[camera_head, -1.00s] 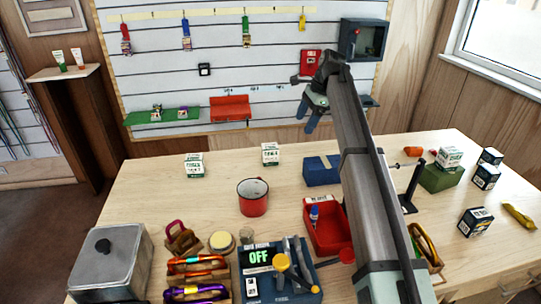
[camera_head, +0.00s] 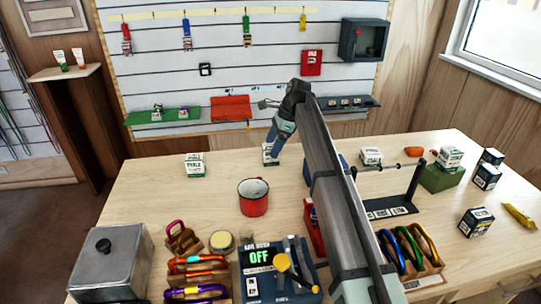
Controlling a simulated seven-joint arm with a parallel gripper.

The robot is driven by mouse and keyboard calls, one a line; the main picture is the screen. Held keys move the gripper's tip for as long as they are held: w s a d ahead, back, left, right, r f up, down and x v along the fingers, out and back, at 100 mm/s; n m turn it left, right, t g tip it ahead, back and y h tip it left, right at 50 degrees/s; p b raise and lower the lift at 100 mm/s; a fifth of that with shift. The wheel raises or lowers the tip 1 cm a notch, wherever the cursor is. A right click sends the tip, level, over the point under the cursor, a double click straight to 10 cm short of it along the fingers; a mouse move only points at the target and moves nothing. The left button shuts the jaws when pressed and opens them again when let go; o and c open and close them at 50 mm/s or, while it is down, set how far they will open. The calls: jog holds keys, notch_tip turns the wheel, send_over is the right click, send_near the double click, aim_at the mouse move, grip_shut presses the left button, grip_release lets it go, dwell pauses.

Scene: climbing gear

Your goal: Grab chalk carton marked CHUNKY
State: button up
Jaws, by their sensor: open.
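Several small chalk cartons stand on the wooden table, and their printed labels are too small to read, so I cannot tell which one says CHUNKY. A white-and-green carton (camera_head: 268,158) stands at the back middle of the table. My gripper (camera_head: 271,148) is open, pointing down at this carton and partly covering it; I cannot tell if the fingers touch it. Similar white-and-green cartons stand at the back left (camera_head: 194,170), behind my arm to the right (camera_head: 371,156), and on a green box (camera_head: 449,157). Dark blue-and-white cartons (camera_head: 475,222) stand at the right.
A red mug (camera_head: 253,200) stands in front of my gripper. A device reading OFF (camera_head: 262,268), carabiner racks (camera_head: 195,275) and a grey metal box (camera_head: 110,262) fill the front. My arm partly hides a red tray (camera_head: 312,228). The table's back left is mostly clear.

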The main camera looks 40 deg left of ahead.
aim_at(268, 154)
jog(key=shift+w+x, duration=0.15)
jog(key=shift+x, duration=1.2)
jog(key=shift+w+x, duration=0.2)
jog(key=shift+x, duration=1.15)
jog(key=shift+c, duration=0.3)
jog(key=c, duration=1)
